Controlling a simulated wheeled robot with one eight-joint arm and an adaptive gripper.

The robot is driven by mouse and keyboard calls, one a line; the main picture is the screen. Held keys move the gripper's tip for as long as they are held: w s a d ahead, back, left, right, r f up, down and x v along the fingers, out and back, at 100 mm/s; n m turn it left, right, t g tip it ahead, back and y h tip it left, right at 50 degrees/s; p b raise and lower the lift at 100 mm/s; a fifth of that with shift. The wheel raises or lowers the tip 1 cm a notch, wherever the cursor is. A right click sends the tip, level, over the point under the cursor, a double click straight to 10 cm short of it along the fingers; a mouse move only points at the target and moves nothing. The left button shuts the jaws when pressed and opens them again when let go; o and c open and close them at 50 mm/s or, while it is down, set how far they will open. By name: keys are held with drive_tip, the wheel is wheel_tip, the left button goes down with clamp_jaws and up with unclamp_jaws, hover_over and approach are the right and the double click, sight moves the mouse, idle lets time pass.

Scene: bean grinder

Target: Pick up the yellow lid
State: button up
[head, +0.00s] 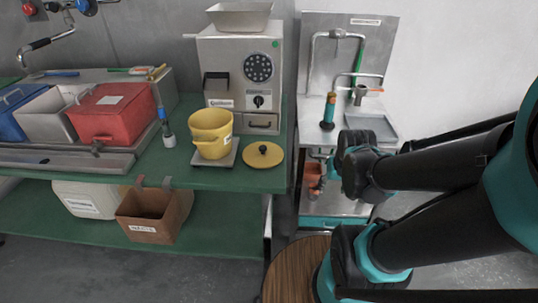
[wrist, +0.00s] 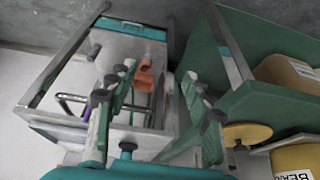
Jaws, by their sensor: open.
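The yellow lid (head: 257,160) is a flat round disc with a black knob. It lies on the green bench, right of the yellow bucket (head: 210,138) and in front of the grinder. In the wrist view the lid (wrist: 258,133) shows at the right, beyond my right-hand finger, with the bucket (wrist: 295,157) at the lower right corner.
The grey grinder (head: 235,75) stands behind the bucket, which sits on a small scale (head: 229,160). A metal stand (head: 370,130) with a coffee tool (head: 329,110) is right of the bench. Red, white and blue bins stand left. The bench's right edge is close to the lid.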

wheel_tip(320, 180, up, 17)
drive_tip(key=m+h, duration=0.3)
drive_tip(key=m, duration=0.6)
hover_over(262, 147)
drive_tip(key=s+a, duration=0.5)
drive_tip(key=shift+g, duration=0.5)
drive_tip(key=x, duration=1.7)
drive_tip(key=shift+w+d, duration=0.25)
clamp_jaws()
